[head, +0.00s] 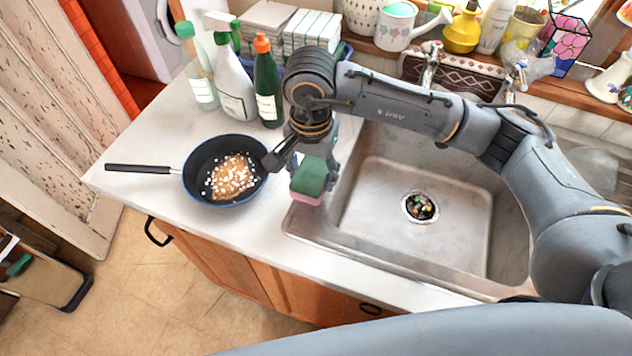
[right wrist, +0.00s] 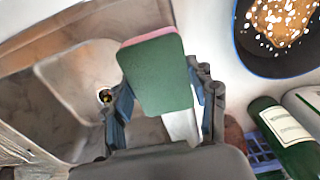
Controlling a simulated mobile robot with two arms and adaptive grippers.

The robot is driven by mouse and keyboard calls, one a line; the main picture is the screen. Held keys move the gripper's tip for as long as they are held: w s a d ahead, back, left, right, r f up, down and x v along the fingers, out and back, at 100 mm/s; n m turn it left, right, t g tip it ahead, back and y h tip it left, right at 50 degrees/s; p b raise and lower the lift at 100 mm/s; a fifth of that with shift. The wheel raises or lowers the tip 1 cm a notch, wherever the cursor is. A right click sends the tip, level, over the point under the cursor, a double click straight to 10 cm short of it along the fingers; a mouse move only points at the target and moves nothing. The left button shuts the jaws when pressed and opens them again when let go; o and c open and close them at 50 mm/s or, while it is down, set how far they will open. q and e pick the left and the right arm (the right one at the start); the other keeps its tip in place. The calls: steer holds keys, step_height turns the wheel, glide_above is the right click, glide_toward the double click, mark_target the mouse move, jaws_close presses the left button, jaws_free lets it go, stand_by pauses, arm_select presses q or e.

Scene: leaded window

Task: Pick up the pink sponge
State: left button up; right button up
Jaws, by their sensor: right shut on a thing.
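The pink sponge (head: 306,198) has a green top face and a pink lower layer. In the head view it is at the left edge of the sink, beside the frying pan. My right gripper (head: 303,165) is shut on it from above. In the right wrist view the sponge (right wrist: 157,76) shows its green face between the two fingers of my right gripper (right wrist: 165,105), with a pink edge at its top. I cannot tell whether the sponge touches the counter or sink rim. My left gripper is not in view.
A dark frying pan (head: 225,170) with food in it stands left of the sponge. Several bottles, including a green one with an orange cap (head: 267,85), stand behind it. The steel sink (head: 415,230) lies to the right. The front counter strip (head: 240,238) is clear.

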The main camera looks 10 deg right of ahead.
steer(key=s+a+r, duration=0.1)
steer(key=r+b, duration=0.1)
steer(key=s+a+r, duration=0.1)
steer(key=r, duration=0.1)
steer(key=shift+s+a, duration=0.35)
steer(key=s+a+r+b, duration=0.2)
steer(key=s+a+r, duration=0.2)
steer(key=s+a, duration=0.1)
steer(key=shift+s+a+b, duration=0.35)
steer(key=shift+s+a, duration=0.05)
steer(key=shift+s, duration=0.4)
steer(key=shift+r, duration=0.1)
